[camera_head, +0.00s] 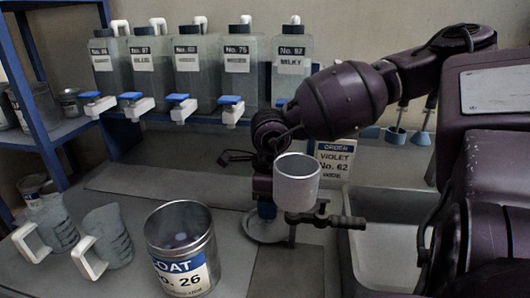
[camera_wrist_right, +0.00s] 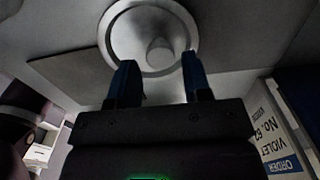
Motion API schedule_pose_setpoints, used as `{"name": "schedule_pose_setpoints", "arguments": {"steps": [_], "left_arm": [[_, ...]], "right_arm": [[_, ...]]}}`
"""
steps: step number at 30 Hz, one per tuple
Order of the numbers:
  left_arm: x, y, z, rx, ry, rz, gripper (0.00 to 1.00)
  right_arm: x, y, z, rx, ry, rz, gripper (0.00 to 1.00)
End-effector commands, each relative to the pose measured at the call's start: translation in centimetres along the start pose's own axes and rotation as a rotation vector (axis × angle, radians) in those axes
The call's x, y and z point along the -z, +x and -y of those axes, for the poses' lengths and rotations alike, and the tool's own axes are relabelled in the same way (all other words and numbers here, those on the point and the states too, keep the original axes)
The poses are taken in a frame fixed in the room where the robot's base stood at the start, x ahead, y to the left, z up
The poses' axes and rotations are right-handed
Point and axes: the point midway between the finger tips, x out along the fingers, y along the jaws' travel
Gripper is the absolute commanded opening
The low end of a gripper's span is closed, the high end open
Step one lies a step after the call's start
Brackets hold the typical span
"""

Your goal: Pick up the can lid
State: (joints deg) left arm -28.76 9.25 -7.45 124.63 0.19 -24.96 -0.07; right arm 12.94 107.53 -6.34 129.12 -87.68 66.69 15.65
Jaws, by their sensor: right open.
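The can lid (camera_head: 262,232) is a round grey disc lying flat on the grey bench, partly hidden by my right gripper in the head view. In the right wrist view the can lid (camera_wrist_right: 128,45) shows a raised rim and a round knob in its middle. My right gripper (camera_head: 266,210) is just above the lid. Its two blue fingers are apart with nothing between them, and in the wrist view the gripper (camera_wrist_right: 157,72) points at the lid, the knob lying between the finger lines. I cannot tell whether the fingertips touch it. My left gripper is out of view.
An open can labelled No. 26 (camera_head: 182,240) and two jugs (camera_head: 108,236) stand left. Tapped bottles (camera_head: 200,70) line the back. An order card (camera_head: 334,162) stands behind.

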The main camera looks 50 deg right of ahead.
Motion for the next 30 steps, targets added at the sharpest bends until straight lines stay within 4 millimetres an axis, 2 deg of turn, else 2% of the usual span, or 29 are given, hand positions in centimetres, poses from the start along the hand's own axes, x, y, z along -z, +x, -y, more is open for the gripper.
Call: {"name": "schedule_pose_setpoints", "arguments": {"steps": [1,3,11,12,19,30], "left_arm": [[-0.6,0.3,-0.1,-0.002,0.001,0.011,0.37],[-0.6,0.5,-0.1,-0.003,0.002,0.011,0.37],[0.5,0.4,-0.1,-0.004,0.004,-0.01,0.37],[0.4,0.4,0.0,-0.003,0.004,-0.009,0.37],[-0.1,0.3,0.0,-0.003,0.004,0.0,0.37],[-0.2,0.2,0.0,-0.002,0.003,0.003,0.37]], "right_arm": [[0.0,1.4,0.0,-0.005,0.0,-0.009,0.45],[0.0,2.1,0.0,-0.006,0.001,-0.008,0.45],[0.0,2.3,0.0,-0.001,0.0,0.0,0.45],[0.0,2.3,0.0,-0.001,0.0,0.0,0.43],[0.0,2.3,0.0,-0.001,0.0,-0.001,0.08],[0.0,1.8,0.0,0.0,0.0,0.001,0.08]]}}
